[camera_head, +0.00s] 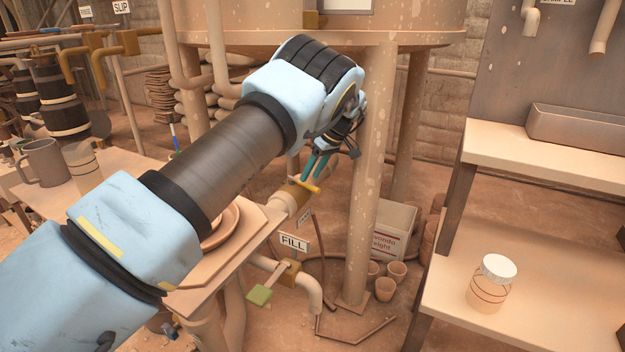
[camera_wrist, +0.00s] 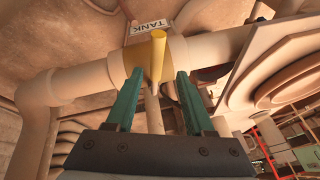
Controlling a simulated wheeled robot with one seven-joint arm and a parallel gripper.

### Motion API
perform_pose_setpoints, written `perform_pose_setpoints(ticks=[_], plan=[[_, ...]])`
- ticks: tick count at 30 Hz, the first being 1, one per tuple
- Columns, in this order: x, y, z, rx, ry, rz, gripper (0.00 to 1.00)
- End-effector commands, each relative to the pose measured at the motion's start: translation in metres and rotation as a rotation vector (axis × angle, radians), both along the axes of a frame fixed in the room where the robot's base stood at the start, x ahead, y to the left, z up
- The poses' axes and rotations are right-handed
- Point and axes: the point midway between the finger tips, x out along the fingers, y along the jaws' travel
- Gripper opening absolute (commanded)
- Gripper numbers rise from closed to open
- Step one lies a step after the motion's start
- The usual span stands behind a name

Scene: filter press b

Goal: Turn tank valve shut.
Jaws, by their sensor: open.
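The tank valve's yellow handle (camera_wrist: 158,52) sits on a tan pipe (camera_wrist: 100,78), beside the TANK label (camera_wrist: 147,25) in the wrist view. In that view the handle lies between my gripper's (camera_wrist: 160,74) two teal fingertips, with a gap on each side; I cannot tell how far it reaches between them in depth. In the head view my gripper (camera_head: 315,165) is just above the yellow handle (camera_head: 303,184), under the big tank. The fingers are open and hold nothing. My wrist and forearm hide part of the area behind them.
A second valve with a green handle (camera_head: 260,295) is below, by the FILL sign (camera_head: 293,243). A tank leg (camera_head: 370,180) stands close right of my gripper. A table with plates is at left. A shelf (camera_head: 540,290) with a white-lidded jar (camera_head: 490,285) is at right.

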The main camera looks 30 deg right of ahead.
Motion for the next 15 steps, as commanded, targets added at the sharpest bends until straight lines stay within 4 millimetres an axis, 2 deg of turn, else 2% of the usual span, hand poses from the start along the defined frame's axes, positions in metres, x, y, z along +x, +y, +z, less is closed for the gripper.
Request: perform_pose_setpoints(ticks=[3,7,15], plan=[[0.0,-0.001,0.027,-0.003,-0.002,0.0,0.53],[0.0,-0.001,0.049,-0.003,-0.002,0.0,0.53],[0.0,0.0,0.072,-0.001,0.0,0.0,0.53]])
